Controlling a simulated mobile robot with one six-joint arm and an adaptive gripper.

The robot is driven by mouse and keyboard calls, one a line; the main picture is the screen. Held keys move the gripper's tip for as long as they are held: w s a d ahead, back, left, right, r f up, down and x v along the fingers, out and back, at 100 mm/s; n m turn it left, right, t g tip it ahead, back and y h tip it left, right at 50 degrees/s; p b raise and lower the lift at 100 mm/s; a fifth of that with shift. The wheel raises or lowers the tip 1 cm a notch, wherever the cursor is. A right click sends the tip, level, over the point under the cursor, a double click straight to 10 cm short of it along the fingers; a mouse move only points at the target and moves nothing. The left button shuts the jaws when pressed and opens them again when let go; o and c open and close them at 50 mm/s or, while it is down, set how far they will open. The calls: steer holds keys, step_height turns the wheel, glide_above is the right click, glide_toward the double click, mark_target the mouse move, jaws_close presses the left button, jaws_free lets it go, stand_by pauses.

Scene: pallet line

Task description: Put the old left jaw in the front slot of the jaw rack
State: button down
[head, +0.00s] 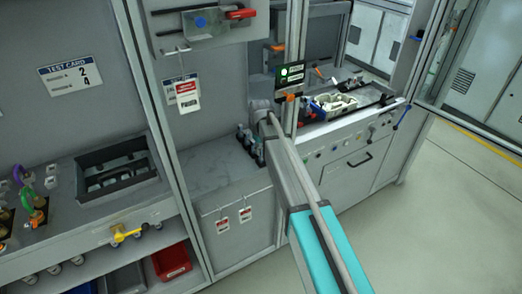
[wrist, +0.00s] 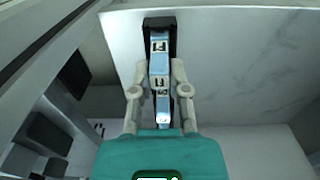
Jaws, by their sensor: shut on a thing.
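My gripper (wrist: 160,92) is shut on a pale blue jaw (wrist: 160,66) with dark square marks, seen from above between the two fingers in the wrist view. A narrow black holder (wrist: 173,24), perhaps the jaw rack, shows behind and beside the jaw; I cannot tell whether the jaw is in a slot or only above it. A small dark rack with several grey pieces (head: 246,138) stands on the bench there.
A pale bench top (wrist: 245,60) lies right of the jaw in the wrist view. In the head view an upright post (head: 293,70) stands close to my arm. A recessed tray (head: 120,172) is at left. The bench's front left (head: 215,185) is clear.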

steer(key=c, duration=0.5)
jaws_free()
steer(key=shift+c, duration=0.2)
steer(key=shift+r, duration=0.1)
